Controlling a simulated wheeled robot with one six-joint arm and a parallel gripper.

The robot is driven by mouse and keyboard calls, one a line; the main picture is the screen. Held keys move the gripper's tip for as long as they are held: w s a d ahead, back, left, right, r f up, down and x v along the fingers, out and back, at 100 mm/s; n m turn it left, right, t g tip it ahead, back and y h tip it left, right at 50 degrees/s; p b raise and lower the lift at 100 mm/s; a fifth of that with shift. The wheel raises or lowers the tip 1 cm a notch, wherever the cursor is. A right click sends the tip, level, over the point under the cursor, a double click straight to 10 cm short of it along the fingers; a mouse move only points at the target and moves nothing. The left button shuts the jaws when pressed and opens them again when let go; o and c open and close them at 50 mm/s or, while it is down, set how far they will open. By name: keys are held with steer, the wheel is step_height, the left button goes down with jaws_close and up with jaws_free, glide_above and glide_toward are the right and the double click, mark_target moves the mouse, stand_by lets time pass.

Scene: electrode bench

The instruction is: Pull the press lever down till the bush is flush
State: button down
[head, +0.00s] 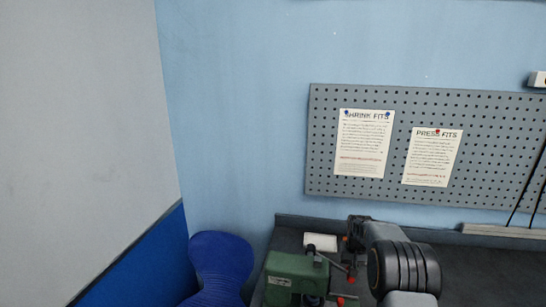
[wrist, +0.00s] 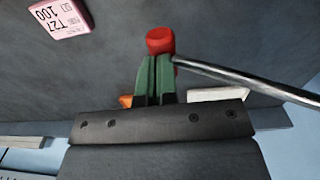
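The green press (head: 290,278) stands on the dark bench at the bottom of the head view, partly cut off by the frame. Its thin steel lever slopes right to a red knob (head: 351,279). In the wrist view the steel lever (wrist: 240,78) comes in from the right and ends in a red knob (wrist: 160,40). My gripper's two green fingers (wrist: 157,62) lie close together with a narrow gap, tips at the knob's near side. No knob shows between them; whether they touch it is unclear. The bush is not visible.
A white block (head: 320,242) lies behind the press. A blue chair (head: 220,265) stands left of the bench. A pegboard (head: 480,165) with two notices hangs behind. A pink tag marked T27 100 (wrist: 58,18) lies at the wrist view's upper left.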

steer(key=shift+a+f+b, duration=0.35)
steer(key=shift+f, duration=0.35)
steer(key=shift+a+f+b, duration=0.35)
steer(key=shift+f, duration=0.45)
steer(key=shift+a+f+b, duration=0.35)
steer(key=shift+f, duration=0.05)
steer(key=shift+r, duration=0.1)
steer(key=shift+s+d+r+p, duration=0.1)
steer(key=shift+d+r+p, duration=0.35)
steer(key=shift+r, duration=0.3)
steer(key=shift+w+d+r+p, duration=0.1)
steer(key=shift+d+r+p, duration=0.35)
steer(key=shift+r, duration=0.3)
steer(key=shift+s+d+r+p, duration=0.1)
steer(key=shift+d+r+p, duration=0.35)
steer(key=shift+r, duration=0.3)
steer(key=shift+s+d+r+p, duration=0.1)
steer(key=shift+d+r+p, duration=0.3)
steer(key=shift+r, duration=0.45)
steer(key=shift+w+d+r+p, duration=0.1)
steer(key=shift+d+r+p, duration=0.05)
steer(key=shift+r+p, duration=0.55)
steer(key=shift+s+d+r+p, duration=0.1)
steer(key=shift+d+r+p, duration=0.25)
steer(key=shift+r, duration=0.6)
steer(key=shift+a, duration=0.1)
